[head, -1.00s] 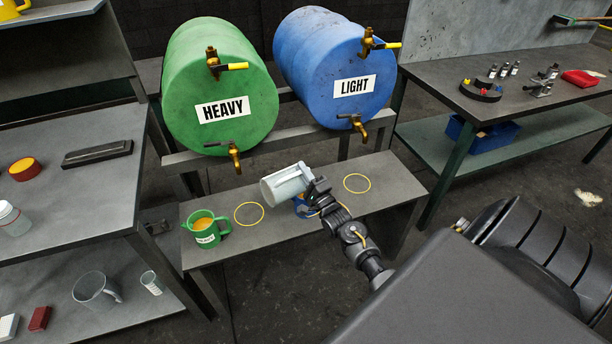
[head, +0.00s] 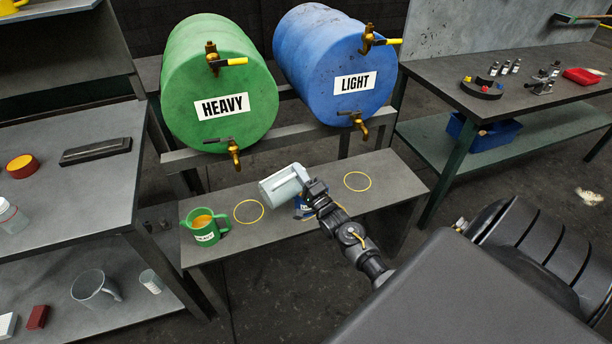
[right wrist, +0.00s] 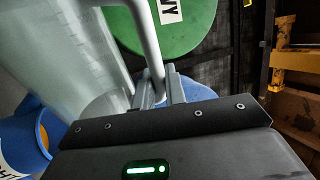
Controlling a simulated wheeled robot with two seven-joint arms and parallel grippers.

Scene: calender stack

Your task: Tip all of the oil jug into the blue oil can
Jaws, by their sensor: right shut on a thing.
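The pale translucent oil jug (head: 284,184) lies tilted well over above the low bench. My right gripper (head: 313,187) is shut on its handle; the handle (right wrist: 150,40) shows between the fingers in the right wrist view. The blue oil can (head: 301,208) stands on the bench below the jug, mostly hidden behind my right gripper and the jug. In the right wrist view the can (right wrist: 22,145) shows at the lower left, with amber colour inside its rim. I cannot see oil in the jug or a stream. My left gripper is not in view.
A green can (head: 205,230) with amber oil stands on the bench's left end. Yellow rings (head: 249,211) mark empty spots. The green HEAVY drum (head: 218,90) and blue LIGHT drum (head: 335,70) with brass taps stand behind. A clear jug (head: 95,288) sits on the lower left shelf.

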